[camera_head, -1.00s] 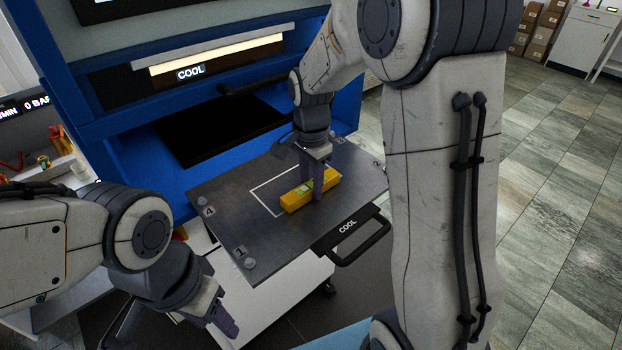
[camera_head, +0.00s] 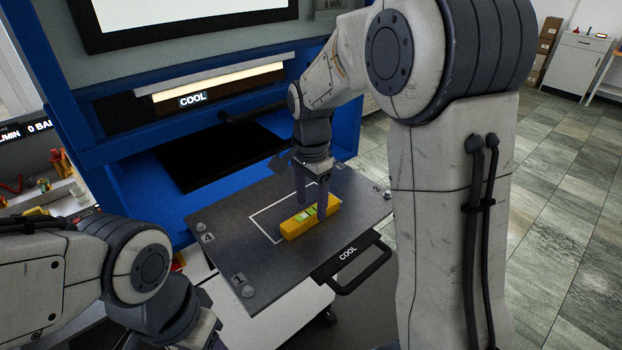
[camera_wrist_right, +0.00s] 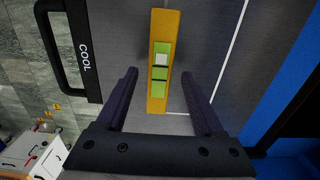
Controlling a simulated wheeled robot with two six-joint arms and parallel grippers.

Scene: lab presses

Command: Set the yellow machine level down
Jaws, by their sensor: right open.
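The yellow machine level (camera_head: 311,218), a yellow bar with a green vial window, lies flat on the dark plate (camera_head: 225,232), partly inside the white outline. It also shows in the right wrist view (camera_wrist_right: 158,95), between and beyond the fingertips. My right gripper (camera_head: 311,207) is open just above the level, with a finger to either side in the wrist view (camera_wrist_right: 158,72); they look clear of it. My left gripper is cut off at the bottom edge of the head view; only its arm shows.
The plate is marked COOL and has a black handle (camera_head: 360,262) at its front. The blue press frame (camera_head: 148,205) stands behind it. A cluttered bench is at the left. Bare plate lies left of the level.

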